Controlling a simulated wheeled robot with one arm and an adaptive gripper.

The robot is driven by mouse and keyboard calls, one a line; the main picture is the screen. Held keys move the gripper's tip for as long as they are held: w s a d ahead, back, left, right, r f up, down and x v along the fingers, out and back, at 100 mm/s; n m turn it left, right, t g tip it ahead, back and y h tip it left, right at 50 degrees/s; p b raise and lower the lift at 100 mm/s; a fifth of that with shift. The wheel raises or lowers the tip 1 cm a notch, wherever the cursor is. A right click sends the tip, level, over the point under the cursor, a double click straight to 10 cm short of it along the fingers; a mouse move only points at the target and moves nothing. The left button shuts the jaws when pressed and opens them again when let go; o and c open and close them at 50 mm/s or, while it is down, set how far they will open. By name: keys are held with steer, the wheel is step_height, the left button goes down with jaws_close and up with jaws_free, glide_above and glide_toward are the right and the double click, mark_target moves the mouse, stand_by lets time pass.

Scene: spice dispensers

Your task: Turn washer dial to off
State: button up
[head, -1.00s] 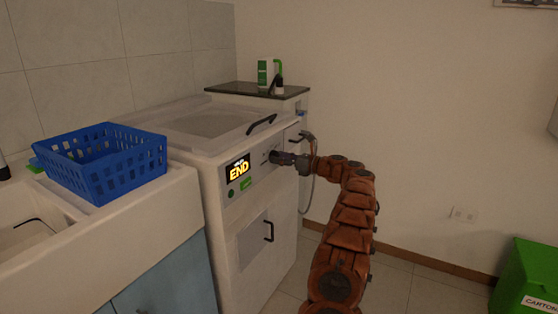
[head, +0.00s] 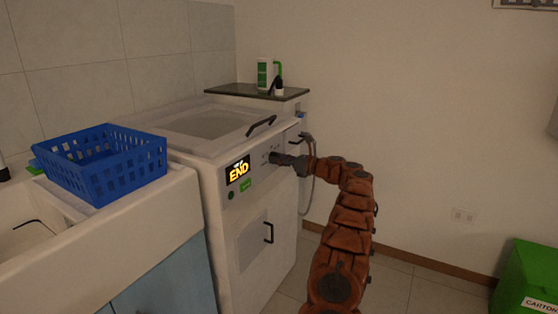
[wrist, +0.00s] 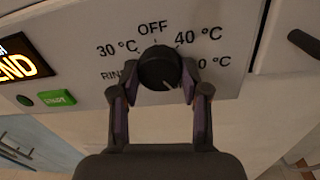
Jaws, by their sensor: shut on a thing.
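The washer (head: 225,215) stands against the wall, its display (head: 238,170) reading END. In the wrist view the black round dial (wrist: 158,66) sits on the white panel. OFF is printed above it, 30 °C and 40 °C at upper left and right, with partly hidden labels lower down. A short light mark shows at the dial's lower right, not toward OFF. My gripper (wrist: 159,82) is shut on the dial, one finger on each side. In the head view my gripper (head: 282,160) is at the panel's right end and hides the dial.
A green START button (wrist: 57,98) is left of the dial. A black lid handle (head: 261,125) is above the panel. A blue basket (head: 120,170) sits on the sink edge at left. A hose (head: 306,195) hangs behind my wrist.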

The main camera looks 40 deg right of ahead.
steer(key=shift+a+n+h+b, duration=0.1)
steer(key=shift+n+h+b, duration=0.4)
steer(key=shift+n+b, duration=4.4)
steer(key=shift+a+n+h+b, duration=0.1)
steer(key=shift+n+h+b, duration=0.45)
steer(key=shift+n, duration=8.65)
steer(key=o, duration=1.1)
steer(key=shift+o, duration=0.2)
